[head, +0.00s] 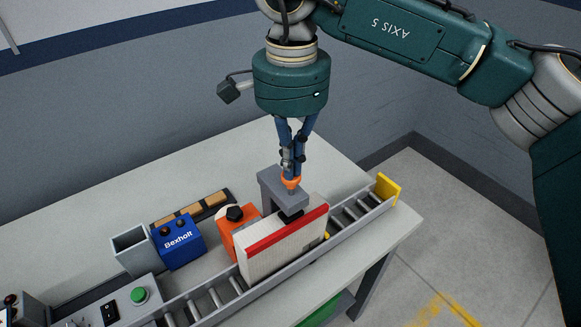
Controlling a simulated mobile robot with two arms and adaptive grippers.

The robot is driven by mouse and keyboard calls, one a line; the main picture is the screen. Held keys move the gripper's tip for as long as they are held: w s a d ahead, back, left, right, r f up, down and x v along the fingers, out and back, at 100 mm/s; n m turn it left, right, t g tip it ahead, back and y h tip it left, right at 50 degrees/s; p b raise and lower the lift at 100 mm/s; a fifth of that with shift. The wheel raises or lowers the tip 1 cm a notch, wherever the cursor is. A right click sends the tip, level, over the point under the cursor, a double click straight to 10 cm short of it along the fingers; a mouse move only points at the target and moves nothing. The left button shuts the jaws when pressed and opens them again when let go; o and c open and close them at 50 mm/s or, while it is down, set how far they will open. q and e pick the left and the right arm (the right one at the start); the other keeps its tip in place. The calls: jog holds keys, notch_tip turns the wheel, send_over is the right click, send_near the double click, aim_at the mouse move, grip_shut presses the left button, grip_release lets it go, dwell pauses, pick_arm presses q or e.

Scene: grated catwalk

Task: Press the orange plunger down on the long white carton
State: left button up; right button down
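My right gripper (290,174) points straight down with its fingers together, directly over the orange plunger (291,184). The fingertips meet the plunger's top or sit just above it; I cannot tell whether they touch. The plunger sits on top of a grey bracket (270,186), and a black pad (291,215) shows below the bracket's arm, close to the carton's top. The long white carton (284,252) stands upright on the roller conveyor, with a red band along its upper edge. Whether the pad touches the carton is unclear. My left gripper is not in view.
The roller conveyor (237,285) ends at a yellow stop (387,188). An orange block with a black knob (242,232) stands beside the carton. A blue Bexholt box (180,243), a grey open bin (135,250) and a green button (138,295) are to the left.

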dwell(0.3)
notch_tip(320, 180, up, 10)
jog(key=p, duration=0.6)
jog(key=shift+f+p, duration=0.25)
jog(key=shift+p, duration=0.05)
dwell(0.4)
